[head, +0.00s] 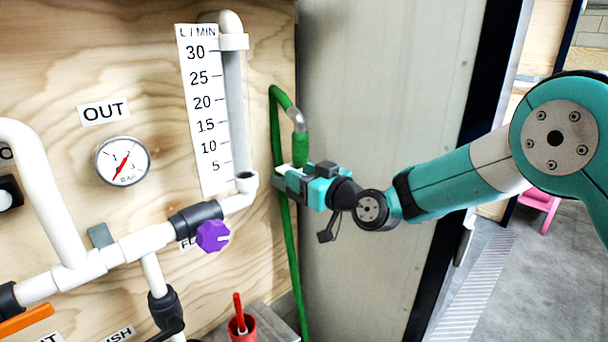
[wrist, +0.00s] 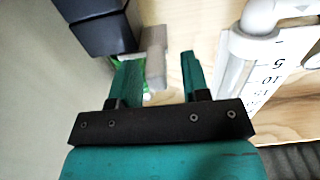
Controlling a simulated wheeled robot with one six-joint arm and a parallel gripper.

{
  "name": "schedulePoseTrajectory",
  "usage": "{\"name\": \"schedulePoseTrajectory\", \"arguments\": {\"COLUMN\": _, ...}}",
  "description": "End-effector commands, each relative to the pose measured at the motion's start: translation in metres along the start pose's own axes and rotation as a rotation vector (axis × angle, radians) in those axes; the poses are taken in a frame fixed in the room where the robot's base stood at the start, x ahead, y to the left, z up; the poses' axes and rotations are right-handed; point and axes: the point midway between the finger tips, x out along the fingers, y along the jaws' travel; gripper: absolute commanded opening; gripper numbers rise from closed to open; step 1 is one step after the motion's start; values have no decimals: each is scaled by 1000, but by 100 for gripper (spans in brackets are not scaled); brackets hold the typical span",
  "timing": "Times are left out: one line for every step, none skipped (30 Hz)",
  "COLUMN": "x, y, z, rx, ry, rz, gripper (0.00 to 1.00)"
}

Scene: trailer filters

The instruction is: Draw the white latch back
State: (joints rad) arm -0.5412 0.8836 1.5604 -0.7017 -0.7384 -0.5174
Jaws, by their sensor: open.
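A pale piece that looks like the white latch (head: 283,169) shows at the right edge of the plywood panel, beside the green hose. In the wrist view the pale block (wrist: 155,58) stands between my finger tips, closer to the left finger. My gripper (head: 284,184) is at the panel edge, right around this piece; in the wrist view its two green fingers (wrist: 161,62) are apart, with a gap on the right side of the block. Whether either finger touches the block I cannot tell. The latch's far end is hidden.
The flow tube with its L/MIN scale (head: 205,115) stands just left of my gripper. A green hose (head: 288,240) hangs along the panel edge. A purple knob (head: 212,236) and a red cup (head: 242,328) are lower left. A dark block (wrist: 105,30) is close to the left finger.

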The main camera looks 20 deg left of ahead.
Motion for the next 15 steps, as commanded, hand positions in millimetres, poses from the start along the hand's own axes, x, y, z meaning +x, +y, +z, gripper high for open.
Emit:
{"name": "schedulePoseTrajectory", "arguments": {"x": 0, "y": 0, "z": 0, "rx": 0, "ry": 0, "rz": 0, "gripper": 38}}
{"name": "schedulePoseTrajectory", "arguments": {"x": 0, "y": 0, "z": 0, "rx": 0, "ry": 0, "rz": 0, "gripper": 31}}
{"name": "schedulePoseTrajectory", "arguments": {"x": 0, "y": 0, "z": 0, "rx": 0, "ry": 0, "rz": 0, "gripper": 22}}
{"name": "schedulePoseTrajectory", "arguments": {"x": 0, "y": 0, "z": 0, "rx": 0, "ry": 0, "rz": 0, "gripper": 15}}
{"name": "schedulePoseTrajectory", "arguments": {"x": 0, "y": 0, "z": 0, "rx": 0, "ry": 0, "rz": 0, "gripper": 8}}
{"name": "schedulePoseTrajectory", "arguments": {"x": 0, "y": 0, "z": 0, "rx": 0, "ry": 0, "rz": 0, "gripper": 0}}
{"name": "schedulePoseTrajectory", "arguments": {"x": 0, "y": 0, "z": 0, "rx": 0, "ry": 0, "rz": 0, "gripper": 0}}
{"name": "schedulePoseTrajectory", "arguments": {"x": 0, "y": 0, "z": 0, "rx": 0, "ry": 0, "rz": 0, "gripper": 0}}
{"name": "schedulePoseTrajectory", "arguments": {"x": 0, "y": 0, "z": 0, "rx": 0, "ry": 0, "rz": 0, "gripper": 0}}
{"name": "schedulePoseTrajectory", "arguments": {"x": 0, "y": 0, "z": 0, "rx": 0, "ry": 0, "rz": 0, "gripper": 0}}
{"name": "schedulePoseTrajectory", "arguments": {"x": 0, "y": 0, "z": 0, "rx": 0, "ry": 0, "rz": 0, "gripper": 0}}
{"name": "schedulePoseTrajectory", "arguments": {"x": 0, "y": -2, "z": 0, "rx": 0, "ry": 1, "rz": -1, "gripper": 0}}
{"name": "schedulePoseTrajectory", "arguments": {"x": 0, "y": -5, "z": 1, "rx": 0, "ry": 1, "rz": -2, "gripper": 0}}
{"name": "schedulePoseTrajectory", "arguments": {"x": 0, "y": -8, "z": 2, "rx": 0, "ry": 1, "rz": -3, "gripper": 0}}
{"name": "schedulePoseTrajectory", "arguments": {"x": 0, "y": -13, "z": 2, "rx": 0, "ry": 2, "rz": -3, "gripper": 0}}
